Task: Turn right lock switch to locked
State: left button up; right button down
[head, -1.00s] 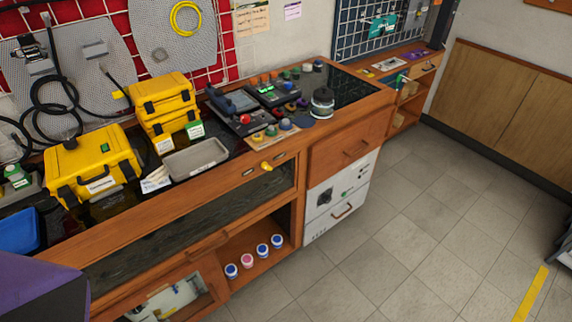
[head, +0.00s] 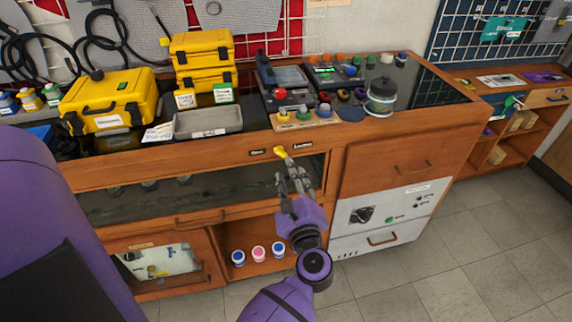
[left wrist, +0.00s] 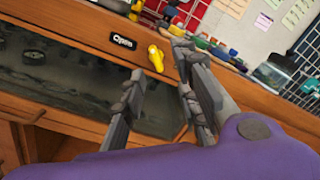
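The lock switch is a yellow knob (head: 280,152) on the wooden front of the bench, between a dark label on its left (head: 257,152) and another on its right (head: 302,146). In the left wrist view the knob (left wrist: 156,58) is tilted beside a label reading "Open" (left wrist: 122,42). My left gripper (head: 293,168) is just in front of and below the knob. In the left wrist view its two fingers (left wrist: 160,75) are apart, with the knob showing between and beyond the tips. Contact cannot be told. My right gripper is not in view.
Above the knob, the bench top holds a board of coloured knobs (head: 305,119), a grey tray (head: 208,122), yellow cases (head: 110,100) and a glass jar (head: 381,93). A white drawer unit (head: 385,222) stands at lower right. Open floor lies to the right.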

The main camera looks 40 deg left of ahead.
aim_at(281, 155)
pick_arm(q)
jog(key=w+a+n, duration=0.1)
jog(key=w+a, duration=0.1)
jog(key=w+a+n+p, duration=0.1)
jog(key=w+a, duration=0.1)
jog(key=a, duration=0.1)
jog(key=shift+w+a+f+g, duration=0.1)
jog(key=shift+w+a+g, duration=0.2)
jog(key=shift+w+g, duration=0.1)
jog(key=shift+w+a+f+p, duration=0.1)
jog(key=shift+w+a+p, duration=0.15)
jog(key=shift+a+p, duration=0.1)
jog(key=shift+c, duration=0.4)
grip_shut()
